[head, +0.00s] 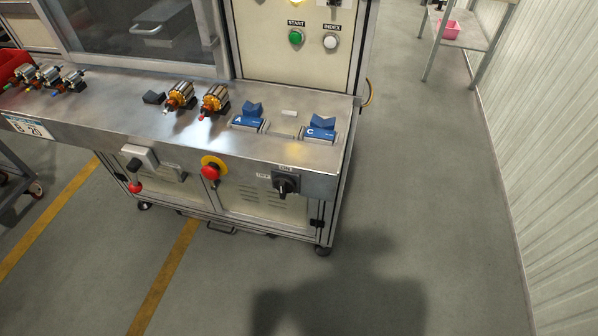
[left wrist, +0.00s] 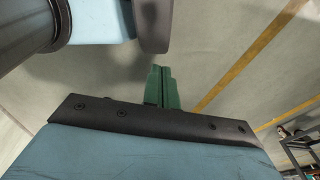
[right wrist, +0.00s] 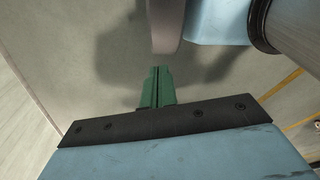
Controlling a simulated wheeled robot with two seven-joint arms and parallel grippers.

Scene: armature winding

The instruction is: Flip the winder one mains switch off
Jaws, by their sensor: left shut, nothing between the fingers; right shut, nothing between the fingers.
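The mains switch (head: 286,183) is a black rotary knob on a dark grey plate, on the front face of the winder's steel bench (head: 250,160) near its right corner. A small OFF label (head: 263,176) shows just left of it and another label sits above; the plate's markings are too small to read surely. Neither gripper is in the head view. In the left wrist view my left gripper (left wrist: 162,88) shows green fingers shut together over bare floor. In the right wrist view my right gripper (right wrist: 158,85) is likewise shut and empty. Both are away from the switch.
A red emergency stop (head: 210,171) and a grey box with a red knob (head: 138,165) sit left of the switch. Armatures (head: 214,101) and blue cradles (head: 318,128) stand on the bench. Green START (head: 296,38) and white INDEX buttons are above. Floor in front is clear.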

